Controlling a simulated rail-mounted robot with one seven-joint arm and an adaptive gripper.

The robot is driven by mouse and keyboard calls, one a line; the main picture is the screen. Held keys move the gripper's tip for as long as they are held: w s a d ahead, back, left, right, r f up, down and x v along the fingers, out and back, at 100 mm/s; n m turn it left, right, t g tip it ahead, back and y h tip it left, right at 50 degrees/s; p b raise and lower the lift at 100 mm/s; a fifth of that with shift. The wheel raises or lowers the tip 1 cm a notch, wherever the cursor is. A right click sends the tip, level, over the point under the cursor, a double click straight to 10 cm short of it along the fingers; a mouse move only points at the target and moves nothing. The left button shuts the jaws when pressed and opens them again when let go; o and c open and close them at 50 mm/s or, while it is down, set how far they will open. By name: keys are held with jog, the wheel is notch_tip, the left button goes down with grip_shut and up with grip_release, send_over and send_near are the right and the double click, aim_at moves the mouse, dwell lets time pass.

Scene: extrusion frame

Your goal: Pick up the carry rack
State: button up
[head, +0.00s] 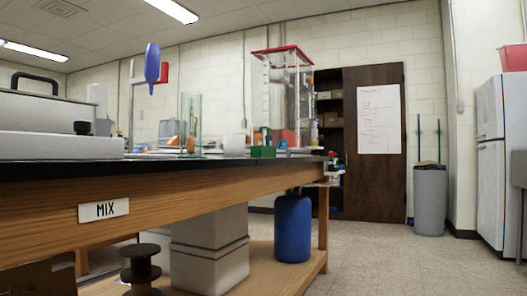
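A small green holder (263,151) stands on the black top of the bench, near its far right part. It has a raised green part on top and looks like the carry rack, but it is too small to be sure. Its lower edge meets the bench top at a low viewing angle. My gripper is not in view, so its state and distance from the holder do not show.
The wooden bench (190,190) carries a MIX label. A clear red-topped frame (283,95), a glass cylinder (191,120) and a white instrument (60,145) stand on it. A blue drum (293,228) is underneath. Floor at right (400,262) is clear.

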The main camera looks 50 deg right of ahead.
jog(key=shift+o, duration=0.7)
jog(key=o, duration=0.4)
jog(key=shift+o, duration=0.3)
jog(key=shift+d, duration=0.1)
